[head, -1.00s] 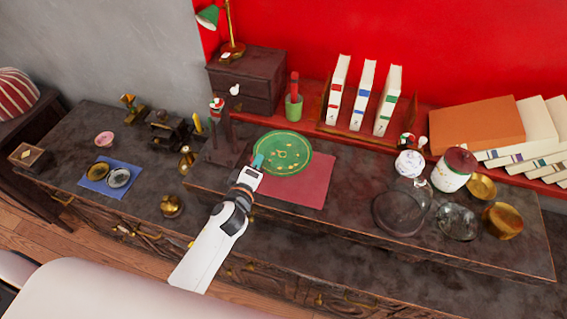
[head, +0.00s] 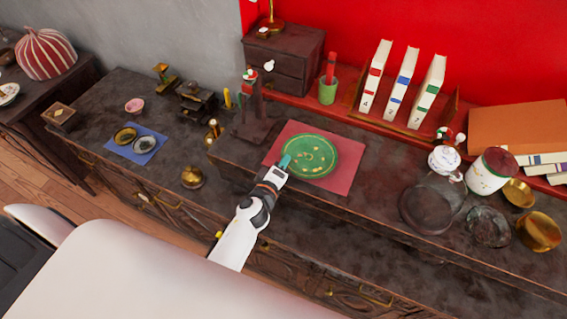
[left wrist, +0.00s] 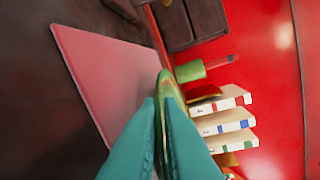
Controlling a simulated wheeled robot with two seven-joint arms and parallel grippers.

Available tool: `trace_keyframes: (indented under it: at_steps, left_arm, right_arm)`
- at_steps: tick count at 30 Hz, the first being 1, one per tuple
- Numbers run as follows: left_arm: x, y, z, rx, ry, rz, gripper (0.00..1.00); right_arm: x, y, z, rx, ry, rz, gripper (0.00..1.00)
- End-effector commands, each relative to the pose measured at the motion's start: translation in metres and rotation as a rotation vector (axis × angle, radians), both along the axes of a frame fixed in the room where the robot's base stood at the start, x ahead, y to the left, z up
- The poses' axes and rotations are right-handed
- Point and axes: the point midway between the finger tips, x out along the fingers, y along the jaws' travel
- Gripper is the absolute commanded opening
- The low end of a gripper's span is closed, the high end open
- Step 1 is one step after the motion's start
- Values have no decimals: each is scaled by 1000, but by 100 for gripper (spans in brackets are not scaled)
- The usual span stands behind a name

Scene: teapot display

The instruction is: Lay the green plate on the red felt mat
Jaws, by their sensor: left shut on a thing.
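The green plate (head: 315,158), round with gold marks, is over the red felt mat (head: 343,184) in the head view, inside the mat's outline. My left gripper (head: 285,163) is shut on the plate's near left rim. In the left wrist view the teal fingers (left wrist: 163,130) pinch the plate (left wrist: 170,95), which shows edge-on, and the mat (left wrist: 100,68) lies beside it. I cannot tell whether the plate touches the mat or hovers just above it. My right gripper is not in view.
A dark stand (head: 252,122) is close to the mat's left. A green cup (head: 328,90) and upright books (head: 398,88) stand behind. A glass dome (head: 428,207) and a white jar (head: 491,172) are to the right. A blue mat (head: 136,148) lies far left.

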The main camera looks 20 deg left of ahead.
Motion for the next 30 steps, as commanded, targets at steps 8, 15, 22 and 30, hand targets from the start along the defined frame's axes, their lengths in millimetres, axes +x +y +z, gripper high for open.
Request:
trace_keyframes:
  at_steps: [8, 15, 22, 30]
  left_arm:
    - [0, 0, -1, 0, 1, 0, 15]
    - [-9, 0, 1, -1, 2, 0, 15]
    - [-54, 0, 9, -1, 3, 0, 15]
    - [-102, -1, 18, -2, 2, 0, 15]
  right_arm:
    - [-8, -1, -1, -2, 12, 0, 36]
    - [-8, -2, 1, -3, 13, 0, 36]
    - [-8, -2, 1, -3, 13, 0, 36]
    - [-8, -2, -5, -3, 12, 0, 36]
